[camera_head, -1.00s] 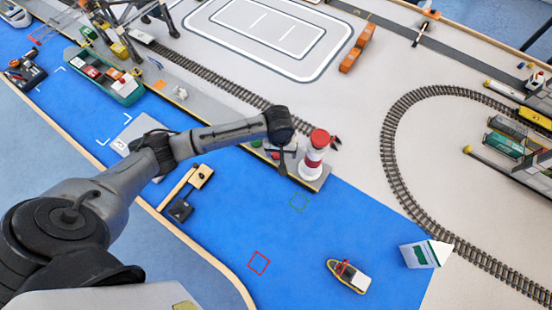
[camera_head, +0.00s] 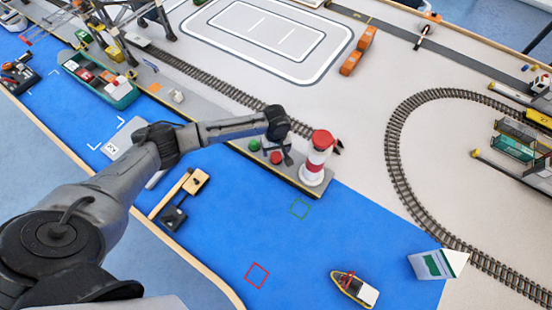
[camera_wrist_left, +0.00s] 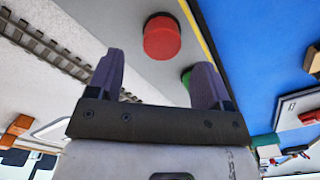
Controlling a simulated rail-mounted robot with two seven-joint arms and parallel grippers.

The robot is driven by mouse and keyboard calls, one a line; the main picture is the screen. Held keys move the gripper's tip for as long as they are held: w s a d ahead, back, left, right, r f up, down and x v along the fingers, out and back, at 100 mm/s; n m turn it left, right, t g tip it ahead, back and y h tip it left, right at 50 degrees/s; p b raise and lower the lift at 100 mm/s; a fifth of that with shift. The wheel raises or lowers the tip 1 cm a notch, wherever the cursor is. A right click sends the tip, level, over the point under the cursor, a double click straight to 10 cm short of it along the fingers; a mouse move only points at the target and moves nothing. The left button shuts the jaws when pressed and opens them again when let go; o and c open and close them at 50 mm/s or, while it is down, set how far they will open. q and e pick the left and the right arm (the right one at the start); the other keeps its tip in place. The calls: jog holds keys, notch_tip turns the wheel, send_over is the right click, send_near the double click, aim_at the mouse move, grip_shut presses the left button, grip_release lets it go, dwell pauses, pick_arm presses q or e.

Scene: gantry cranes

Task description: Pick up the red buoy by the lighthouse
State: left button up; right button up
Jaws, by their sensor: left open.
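The red buoy (camera_head: 276,157) stands on the grey quay beside the red-and-white lighthouse (camera_head: 315,165), to its left in the head view. A green buoy (camera_head: 254,145) stands just left of it. My left gripper (camera_head: 286,153) is over the quay between the red buoy and the lighthouse, partly hidden by its own wrist. In the left wrist view the two fingers (camera_wrist_left: 157,75) are apart with nothing between them. The red buoy (camera_wrist_left: 162,38) lies beyond the fingertips, and the green buoy (camera_wrist_left: 187,77) is partly hidden behind one finger. My right gripper is out of view.
Blue water (camera_head: 330,220) lies in front of the quay, with a small yellow boat (camera_head: 354,289) on it. A railway track (camera_head: 215,82) runs behind the quay. A container ship (camera_head: 100,82) lies at the left. The pale ground behind the lighthouse is clear.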

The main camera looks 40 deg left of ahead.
aim_at(276, 156)
pick_arm(q)
jog(key=shift+s+d+f+b, duration=0.1)
jog(key=shift+f+b, duration=0.2)
jog(key=shift+f, duration=1.05)
jog(key=shift+s+d+f+b, duration=0.1)
jog(key=shift+f+b, duration=0.2)
jog(key=shift+f, duration=1.05)
jog(key=c, duration=1)
